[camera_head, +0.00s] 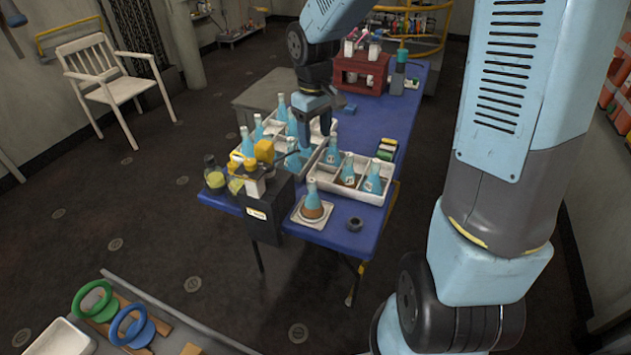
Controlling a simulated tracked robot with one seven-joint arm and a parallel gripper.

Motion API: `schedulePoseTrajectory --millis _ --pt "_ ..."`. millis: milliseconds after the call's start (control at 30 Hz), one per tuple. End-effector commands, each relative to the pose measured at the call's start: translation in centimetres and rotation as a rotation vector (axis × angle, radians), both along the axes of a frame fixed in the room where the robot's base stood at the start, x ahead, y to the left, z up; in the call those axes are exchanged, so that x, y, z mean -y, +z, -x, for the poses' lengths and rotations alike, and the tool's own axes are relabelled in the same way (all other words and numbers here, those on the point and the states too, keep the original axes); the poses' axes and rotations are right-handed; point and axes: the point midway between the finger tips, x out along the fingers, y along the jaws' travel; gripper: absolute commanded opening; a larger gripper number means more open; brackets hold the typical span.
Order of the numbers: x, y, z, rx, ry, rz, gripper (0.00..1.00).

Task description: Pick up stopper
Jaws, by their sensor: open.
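A small dark round piece with a hollow-looking top (354,224) lies on the blue table near its front right corner; it may be the stopper, but I cannot tell for sure. My gripper (314,132) is open and points down over the white trays of flasks in the middle of the table. It is farther back and to the left of the dark piece, well apart from it. Whether anything lies between the fingers is too small to tell.
Blue flasks stand in white divided trays (372,194); one flask (312,203) stands on a small pale plate near the dark piece. Bottles and a yellow-topped dispenser (263,151) crowd the left corner. A red rack (360,73) stands at the back. The table's right front is mostly clear.

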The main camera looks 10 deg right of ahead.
Motion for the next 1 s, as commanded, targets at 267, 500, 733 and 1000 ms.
schedulePoseTrajectory --millis 267,500,733,1000 --pt "-0.4 -2.3 -0.4 -0.017 0.018 -0.010 0.60" --pt "-0.5 -6.4 -0.4 -0.018 0.019 -0.011 0.60" --pt "-0.5 -9.0 -0.4 -0.016 0.018 -0.010 0.60" --pt "-0.7 -10.8 -0.3 -0.017 0.019 -0.011 0.60"
